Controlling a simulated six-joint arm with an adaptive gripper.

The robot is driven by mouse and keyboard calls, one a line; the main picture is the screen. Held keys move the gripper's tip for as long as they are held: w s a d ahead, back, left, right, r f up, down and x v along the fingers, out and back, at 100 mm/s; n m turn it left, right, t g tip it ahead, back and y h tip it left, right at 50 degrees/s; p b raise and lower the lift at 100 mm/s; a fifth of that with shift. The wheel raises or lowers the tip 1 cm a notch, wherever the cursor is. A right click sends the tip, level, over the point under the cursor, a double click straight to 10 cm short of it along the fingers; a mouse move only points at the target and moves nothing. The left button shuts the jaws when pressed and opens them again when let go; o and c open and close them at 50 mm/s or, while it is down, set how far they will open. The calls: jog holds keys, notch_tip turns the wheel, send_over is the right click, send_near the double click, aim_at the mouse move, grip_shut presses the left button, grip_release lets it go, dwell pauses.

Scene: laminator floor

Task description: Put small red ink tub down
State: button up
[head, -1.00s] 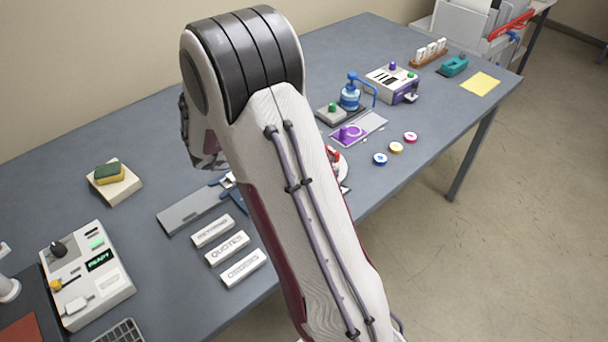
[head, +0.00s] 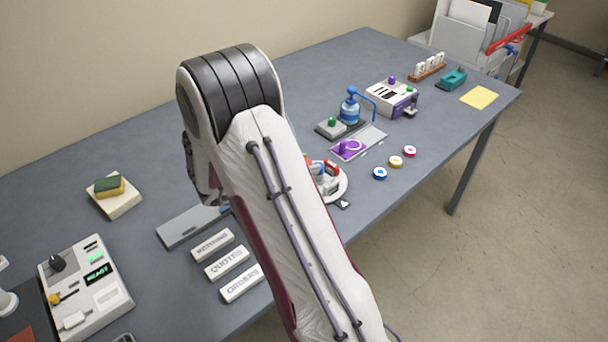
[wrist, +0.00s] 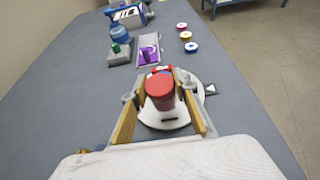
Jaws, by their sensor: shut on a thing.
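The small red ink tub (wrist: 161,88) is in the wrist view, upright between the two yellowish fingers of my gripper (wrist: 163,98), which is shut on it. Behind and below it is a round white plate (wrist: 148,121). I cannot tell whether the tub touches the plate or hangs above it. In the head view the round white plate (head: 341,189) shows partly past my arm, with red and blue parts on it. My arm hides the gripper and the held tub there.
Past the plate are a purple pad (head: 350,149), a blue stamp press (head: 350,106) and three small round tubs, blue (head: 379,173), yellow (head: 396,161) and red-pink (head: 410,151). Label blocks (head: 227,262) and a grey plate (head: 188,228) lie to the left. The table's front edge is close.

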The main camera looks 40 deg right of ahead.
jog(key=shift+f, duration=1.85)
jog(key=shift+f, duration=0.3)
jog(key=o, duration=1.1)
jog(key=shift+r, duration=0.35)
jog(key=v, duration=1.2)
jog(key=shift+w, duration=0.15)
